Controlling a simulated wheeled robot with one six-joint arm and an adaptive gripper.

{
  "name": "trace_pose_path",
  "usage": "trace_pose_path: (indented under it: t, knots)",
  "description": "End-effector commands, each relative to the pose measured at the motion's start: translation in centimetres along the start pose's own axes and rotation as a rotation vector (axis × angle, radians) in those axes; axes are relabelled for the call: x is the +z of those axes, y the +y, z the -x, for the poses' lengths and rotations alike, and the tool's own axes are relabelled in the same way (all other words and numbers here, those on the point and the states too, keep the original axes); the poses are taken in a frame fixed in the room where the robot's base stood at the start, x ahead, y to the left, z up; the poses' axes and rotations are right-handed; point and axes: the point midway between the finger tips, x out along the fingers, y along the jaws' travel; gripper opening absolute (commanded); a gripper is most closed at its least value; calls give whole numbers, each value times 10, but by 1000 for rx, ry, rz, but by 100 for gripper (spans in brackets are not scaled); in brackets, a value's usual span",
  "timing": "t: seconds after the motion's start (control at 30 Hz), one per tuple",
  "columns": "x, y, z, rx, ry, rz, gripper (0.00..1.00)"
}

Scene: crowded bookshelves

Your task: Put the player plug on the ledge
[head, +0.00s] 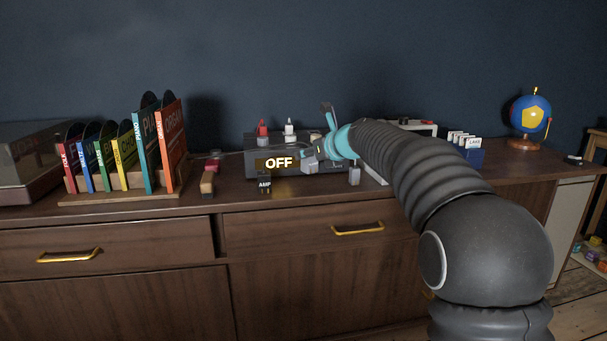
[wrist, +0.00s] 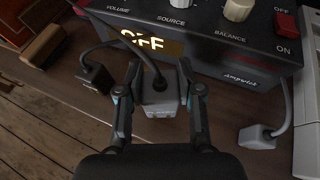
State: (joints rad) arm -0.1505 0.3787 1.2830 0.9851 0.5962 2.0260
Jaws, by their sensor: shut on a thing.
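My gripper (wrist: 162,84) is shut on the player plug (wrist: 160,103), a light grey block with lettering on its face and a cord running up behind it. In the head view my gripper (head: 318,152) is small, in front of the amplifier's right half; the plug there is hard to make out. The plug is held in front of the amplifier (wrist: 262,60), whose display reads OFF. I cannot tell whether the plug touches the wood under it. The brown wooden sideboard top (head: 225,196) runs along the front; no separate ledge can be made out with certainty.
A dark plug with a cord (wrist: 96,76) lies left of my gripper, and a light grey plug (wrist: 258,137) lies to the right. A tan block (head: 207,184) sits left of the amplifier (head: 255,142). A record rack (head: 125,198) stands farther left, a globe (head: 530,115) far right.

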Motion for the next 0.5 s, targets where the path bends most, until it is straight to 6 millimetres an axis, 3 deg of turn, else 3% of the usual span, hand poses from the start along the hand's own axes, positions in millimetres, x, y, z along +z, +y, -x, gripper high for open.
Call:
trace_pose_path:
  t: [0.27,0.5]
  knots:
    - [-8,8,-17,-2,-1,0,1]
    - [-38,8,-29,-2,1,-1,1]
